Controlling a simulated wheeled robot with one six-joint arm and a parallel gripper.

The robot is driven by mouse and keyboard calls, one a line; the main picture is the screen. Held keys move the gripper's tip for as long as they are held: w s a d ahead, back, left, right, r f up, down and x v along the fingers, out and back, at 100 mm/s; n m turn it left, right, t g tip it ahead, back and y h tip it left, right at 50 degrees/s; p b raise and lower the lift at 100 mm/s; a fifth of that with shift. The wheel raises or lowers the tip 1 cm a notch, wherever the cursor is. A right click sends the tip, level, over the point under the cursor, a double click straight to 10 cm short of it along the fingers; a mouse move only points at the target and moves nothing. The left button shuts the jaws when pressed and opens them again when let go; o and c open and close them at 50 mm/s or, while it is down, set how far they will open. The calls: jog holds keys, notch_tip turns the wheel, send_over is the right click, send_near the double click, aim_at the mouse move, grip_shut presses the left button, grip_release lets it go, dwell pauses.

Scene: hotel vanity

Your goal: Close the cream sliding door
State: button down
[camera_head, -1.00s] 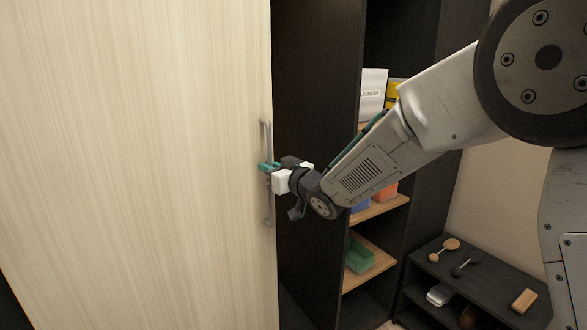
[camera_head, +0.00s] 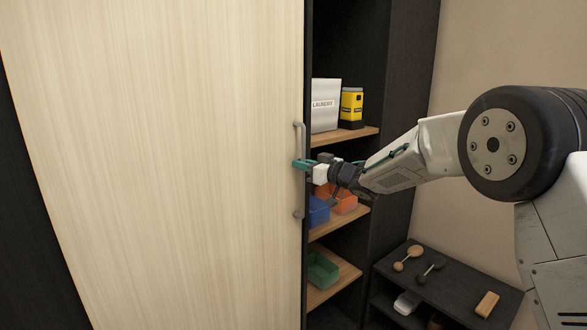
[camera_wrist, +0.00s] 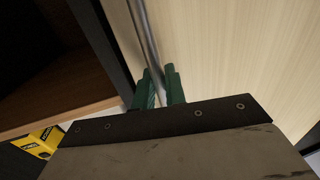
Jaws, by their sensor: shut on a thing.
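The cream sliding door (camera_head: 160,150) is a tall pale wood-grain panel filling the left and middle of the head view. A vertical grey bar handle (camera_head: 299,140) is near its right edge. My gripper (camera_head: 303,165) is shut on the handle at about mid-height, its green fingers around the bar. In the wrist view the green fingers (camera_wrist: 160,88) lie on either side of the handle (camera_wrist: 147,40), against the cream door (camera_wrist: 220,50). To the right of the door's edge, the cabinet is open and its shelves show.
The open shelves hold a white laundry box (camera_head: 326,105), a yellow container (camera_head: 351,108), an orange bin (camera_head: 344,200), a blue bin (camera_head: 318,211) and a green bin (camera_head: 322,270). A low dark bench (camera_head: 450,285) with small items stands at the lower right.

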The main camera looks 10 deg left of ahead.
jog(key=shift+w+d+r, duration=0.15)
jog(key=shift+w+d, duration=0.05)
jog(key=shift+w, duration=0.1)
jog(key=c, duration=1.6)
grip_release()
jog(key=shift+w, duration=0.2)
jog(key=shift+o, duration=0.2)
jog(key=shift+s, duration=0.1)
jog(key=v, duration=0.7)
jog(key=shift+d, duration=0.4)
jog(key=shift+s, duration=0.15)
